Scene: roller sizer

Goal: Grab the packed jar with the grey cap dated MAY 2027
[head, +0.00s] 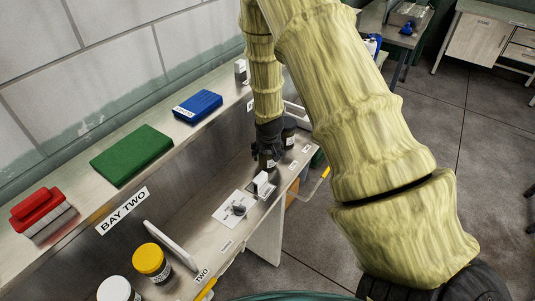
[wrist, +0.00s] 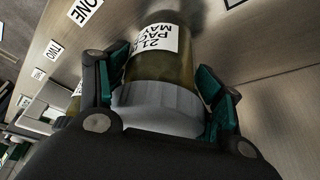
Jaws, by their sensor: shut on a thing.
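My gripper (wrist: 160,85) is shut on a jar (wrist: 150,65) with a wide grey cap (wrist: 160,106), one finger on each side. The jar has dark olive glass and a white label (wrist: 156,40) on which "21", "PAC" and "MAY" show; the year cannot be read. In the head view my gripper (head: 267,147) is over the bench at the far end, and the dark jar (head: 266,163) shows below it. I cannot tell whether its base touches the bench.
Another dark jar (head: 289,132) stands close behind my gripper. A small white block (head: 261,181) and a printed sheet (head: 235,207) are nearer. Yellow-capped (head: 152,262) and white-capped (head: 115,290) jars stand at the near end. A wall shelf (head: 75,190) runs along the left.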

